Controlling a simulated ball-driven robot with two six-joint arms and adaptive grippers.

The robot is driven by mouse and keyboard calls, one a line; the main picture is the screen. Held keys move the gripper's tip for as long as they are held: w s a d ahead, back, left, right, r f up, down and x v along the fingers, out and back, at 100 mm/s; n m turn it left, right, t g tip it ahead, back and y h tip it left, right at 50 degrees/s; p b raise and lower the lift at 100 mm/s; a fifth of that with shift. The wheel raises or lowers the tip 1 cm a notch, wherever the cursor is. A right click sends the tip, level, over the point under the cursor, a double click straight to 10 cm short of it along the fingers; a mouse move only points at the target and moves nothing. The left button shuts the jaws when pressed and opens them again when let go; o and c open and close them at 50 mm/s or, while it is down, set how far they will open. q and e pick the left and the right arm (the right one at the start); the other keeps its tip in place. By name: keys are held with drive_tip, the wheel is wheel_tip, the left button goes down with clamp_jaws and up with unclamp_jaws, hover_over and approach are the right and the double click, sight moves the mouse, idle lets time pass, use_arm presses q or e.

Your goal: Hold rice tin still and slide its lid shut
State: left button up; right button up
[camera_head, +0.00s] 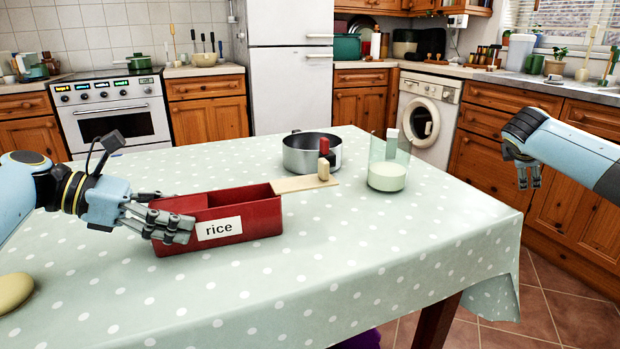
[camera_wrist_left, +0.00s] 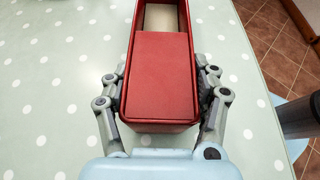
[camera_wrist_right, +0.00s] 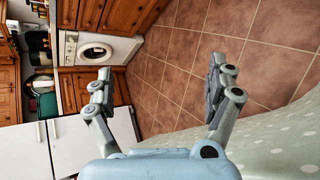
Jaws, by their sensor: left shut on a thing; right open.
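The red rice tin (camera_head: 262,220) stands on the table with its label facing me; it also shows in the left wrist view (camera_wrist_left: 160,90). A red panel covers its near end in that view; beyond is an opening with a pale surface, either lid or contents. My left gripper (camera_head: 172,224) is shut on the tin's left end, fingers on both sides. My right gripper (camera_head: 528,180) is open and empty, right of the table and away from the lid.
A grey pot (camera_head: 300,155) and a red-topped item (camera_head: 324,147) stand behind the lid. A clear container (camera_head: 386,178) with pale contents stands right of the lid. A yellowish object (camera_head: 14,291) lies at the left edge. The tabletop (camera_head: 400,260) in front is clear.

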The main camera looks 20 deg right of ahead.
drive_tip(key=w+a+r+m+t+y, duration=0.25)
drive_tip(key=w+a+r, duration=0.4)
drive_tip(key=a, duration=0.35)
drive_tip(key=w+a+r+m+t+y, duration=0.1)
drive_tip(key=w+a+r+t+y, duration=0.3)
drive_tip(key=a+r, duration=0.5)
drive_tip(key=w+a+r+m+t+y, duration=0.15)
drive_tip(key=w+a+r+y, duration=0.4)
drive_tip(key=a, duration=0.65)
drive_tip(key=m+g+h, duration=0.2)
drive_tip(key=m+g, duration=0.3)
drive_tip(key=m, duration=0.1)
approach(326, 162)
drive_tip(key=x, duration=0.4)
drive_tip(key=shift+f, duration=0.1)
drive_tip(key=shift+w+f, duration=0.2)
drive_tip(key=shift+f, duration=0.1)
drive_tip(key=shift+x, duration=2.9)
